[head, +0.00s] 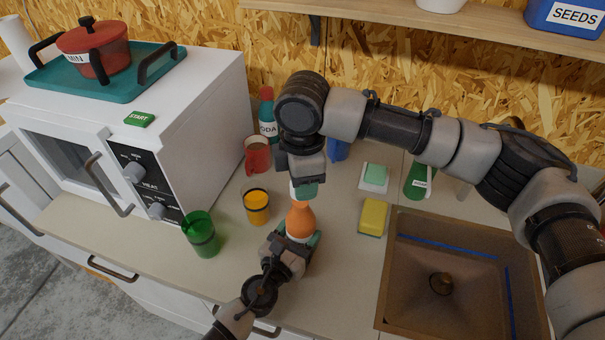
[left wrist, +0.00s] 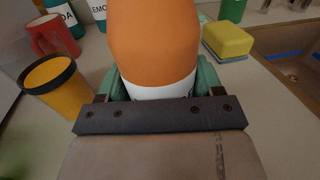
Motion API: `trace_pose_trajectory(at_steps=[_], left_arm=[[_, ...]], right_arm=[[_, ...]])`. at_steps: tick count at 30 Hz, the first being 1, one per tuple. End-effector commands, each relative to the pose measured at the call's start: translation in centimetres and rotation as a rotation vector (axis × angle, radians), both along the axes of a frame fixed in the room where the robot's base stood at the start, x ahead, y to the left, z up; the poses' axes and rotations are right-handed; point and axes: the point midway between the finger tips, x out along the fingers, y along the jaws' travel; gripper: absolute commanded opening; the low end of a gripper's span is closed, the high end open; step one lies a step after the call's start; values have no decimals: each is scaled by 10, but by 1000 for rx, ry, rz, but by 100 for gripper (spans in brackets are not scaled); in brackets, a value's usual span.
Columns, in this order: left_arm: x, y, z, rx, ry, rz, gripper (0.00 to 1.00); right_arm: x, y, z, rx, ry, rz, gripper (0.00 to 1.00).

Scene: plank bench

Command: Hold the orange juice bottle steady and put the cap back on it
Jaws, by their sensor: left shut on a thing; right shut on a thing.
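The orange juice bottle (head: 300,220) stands upright on the counter, orange with a white label band. My left gripper (head: 299,238) is shut around its lower part; the left wrist view shows the bottle (left wrist: 153,45) between the green finger pads (left wrist: 155,84). My right gripper (head: 303,187) points down right above the bottle's neck, shut on the white cap (head: 294,191), which is mostly hidden by the fingers. The cap looks in line with the neck; I cannot tell whether they touch.
A yellow cup (head: 257,207), a green cup (head: 201,236) and a red mug (head: 257,155) stand left of the bottle. A yellow sponge (head: 373,216) and the sink (head: 440,275) are to the right. The microwave (head: 190,130) is at left.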

Motion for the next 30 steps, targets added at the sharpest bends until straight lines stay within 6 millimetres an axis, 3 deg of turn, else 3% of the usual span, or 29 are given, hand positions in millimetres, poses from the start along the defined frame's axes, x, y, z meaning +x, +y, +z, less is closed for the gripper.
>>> trace_pose_trajectory(at_steps=[16, 30], left_arm=[[0, 0, 0, 0, 1, 0, 24], [0, 0, 0, 0, 1, 0, 24]], right_arm=[[0, 0, -3, 0, -1, 0, 18], [0, 0, -20, 0, -1, 1, 18]])
